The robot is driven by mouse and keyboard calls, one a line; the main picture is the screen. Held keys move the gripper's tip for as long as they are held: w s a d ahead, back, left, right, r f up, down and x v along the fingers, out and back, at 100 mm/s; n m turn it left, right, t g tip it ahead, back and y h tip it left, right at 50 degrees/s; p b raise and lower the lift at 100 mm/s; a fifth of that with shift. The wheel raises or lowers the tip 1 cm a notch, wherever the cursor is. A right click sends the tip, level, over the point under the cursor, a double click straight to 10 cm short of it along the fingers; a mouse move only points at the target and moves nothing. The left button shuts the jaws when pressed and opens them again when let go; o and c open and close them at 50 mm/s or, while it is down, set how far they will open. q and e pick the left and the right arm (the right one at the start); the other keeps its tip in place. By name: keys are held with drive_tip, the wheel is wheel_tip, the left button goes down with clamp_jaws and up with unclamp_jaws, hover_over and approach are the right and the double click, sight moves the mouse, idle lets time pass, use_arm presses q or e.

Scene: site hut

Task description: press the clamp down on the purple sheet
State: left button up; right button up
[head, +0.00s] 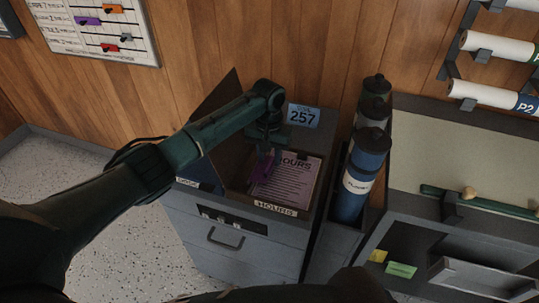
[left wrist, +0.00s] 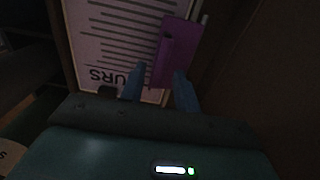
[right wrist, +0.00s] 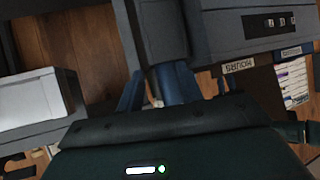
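A pale purple sheet (head: 298,182) headed "HOURS" lies in an open-topped compartment on top of the grey cabinet. It also shows upside down in the left wrist view (left wrist: 105,35). A darker purple clamp (head: 262,166) is at the sheet's left side; in the left wrist view the clamp (left wrist: 176,48) lies over the sheet's edge. My left gripper (left wrist: 160,80) is open, its two fingers apart at the near end of the clamp; I cannot tell if they touch it. My right gripper (right wrist: 155,85) is open and seems empty, away from the sheet.
A raised brown flap (head: 213,95) stands left of the compartment. A "257" sign (head: 303,115) is behind it. Blue and dark cylinders (head: 350,195) stand close on the right. A grey bench (head: 455,140) is further right.

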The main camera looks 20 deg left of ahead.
use_arm(q)
clamp_jaws()
use_arm(e)
drive_tip(key=shift+f, duration=0.15)
use_arm(q)
drive_tip(key=shift+d+p, duration=0.2)
drive_tip(key=shift+p, duration=0.2)
drive_tip(key=shift+d+y+p, duration=0.2)
drive_tip(key=shift+y+p, duration=0.3)
drive_tip(key=shift+y, duration=0.1)
drive_tip(key=shift+d+f+y, duration=0.15)
drive_tip(key=shift+f+y, duration=0.35)
drive_tip(key=shift+y, duration=0.2)
use_arm(e)
drive_tip(key=shift+s+d+g, duration=0.3)
drive_tip(key=shift+d, duration=0.05)
use_arm(q)
drive_tip(key=shift+c, duration=0.7)
unclamp_jaws()
drive_tip(key=shift+o, duration=1)
use_arm(e)
drive_tip(key=shift+w+r, duration=0.1)
drive_tip(key=shift+r, duration=0.1)
